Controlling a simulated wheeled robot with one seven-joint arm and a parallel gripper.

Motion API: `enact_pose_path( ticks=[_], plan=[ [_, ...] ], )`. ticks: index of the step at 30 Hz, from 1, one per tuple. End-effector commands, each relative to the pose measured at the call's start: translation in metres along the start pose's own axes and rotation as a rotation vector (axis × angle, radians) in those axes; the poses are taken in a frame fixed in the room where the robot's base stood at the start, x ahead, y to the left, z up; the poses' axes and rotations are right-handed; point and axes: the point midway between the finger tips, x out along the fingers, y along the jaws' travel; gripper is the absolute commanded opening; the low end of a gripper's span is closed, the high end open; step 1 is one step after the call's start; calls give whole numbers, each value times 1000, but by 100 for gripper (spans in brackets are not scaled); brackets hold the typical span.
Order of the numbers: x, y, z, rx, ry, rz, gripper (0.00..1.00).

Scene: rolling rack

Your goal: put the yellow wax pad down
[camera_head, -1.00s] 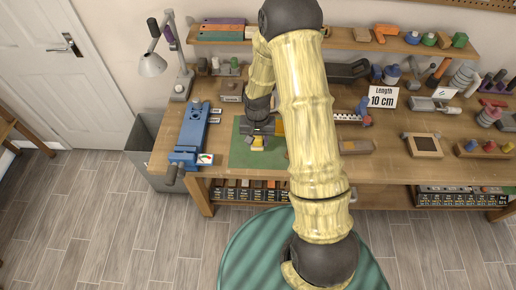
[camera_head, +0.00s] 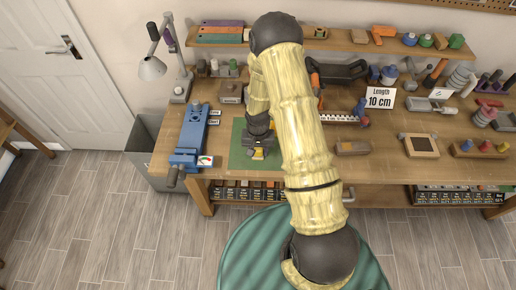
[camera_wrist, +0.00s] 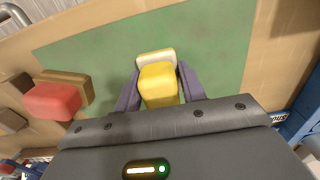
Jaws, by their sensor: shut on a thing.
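The yellow wax pad (camera_wrist: 159,88) is a yellow block between the two dark fingers of my gripper (camera_wrist: 159,72) in the wrist view. A paler, cream-yellow part shows at its far end. My gripper is shut on it, over the green mat (camera_wrist: 215,35). In the head view my gripper (camera_head: 259,143) is over the green mat (camera_head: 237,150), and a bit of yellow (camera_head: 258,154) shows at its tip. I cannot tell whether the pad touches the mat.
A blue vise (camera_head: 190,140) stands left of the mat. In the wrist view a red block (camera_wrist: 52,101) and a brown block (camera_wrist: 72,88) sit beside the mat. A wooden-framed square (camera_head: 420,146) lies farther right. Bare mat surrounds the pad.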

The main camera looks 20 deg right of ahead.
Motion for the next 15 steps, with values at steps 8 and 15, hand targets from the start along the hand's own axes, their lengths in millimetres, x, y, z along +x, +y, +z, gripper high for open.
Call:
enact_pose_path(
  ticks=[8, 15],
  plan=[
    [2, -6, 2, -13, 1, -1, 16],
    [2, -2, 0, -2, 1, -1, 62]
  ],
)
